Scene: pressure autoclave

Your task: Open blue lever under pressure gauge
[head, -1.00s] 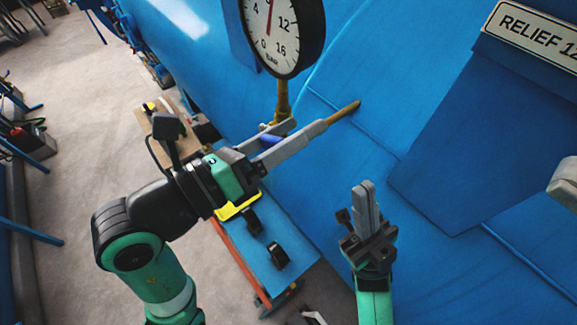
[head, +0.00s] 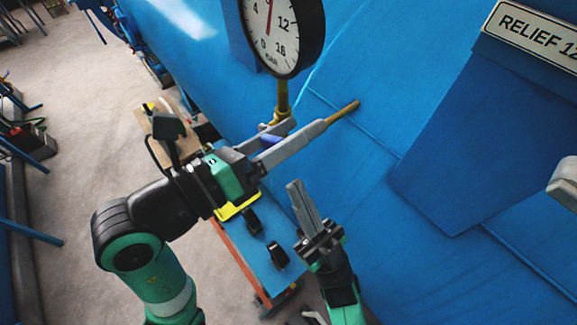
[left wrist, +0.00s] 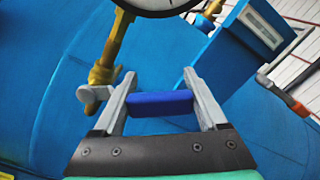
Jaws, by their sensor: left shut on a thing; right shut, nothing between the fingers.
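The round white pressure gauge (head: 272,30) with a black rim stands on a brass pipe (head: 283,98) in the head view. The blue lever (head: 271,140) is below it, mostly hidden by my left gripper. My left gripper (head: 301,128) is shut on the blue lever. In the left wrist view the lever (left wrist: 160,103) lies crosswise between the two grey fingers, beside the brass valve (left wrist: 102,74). My right gripper (head: 296,186) is shut and empty, below and right of the left gripper, apart from the lever.
The large blue vessel wall (head: 370,60) fills the right and back. A blue bracket (head: 455,140) with a RELIEF sign (head: 538,32) stands out at the right. A blue-topped cart (head: 262,255) is below.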

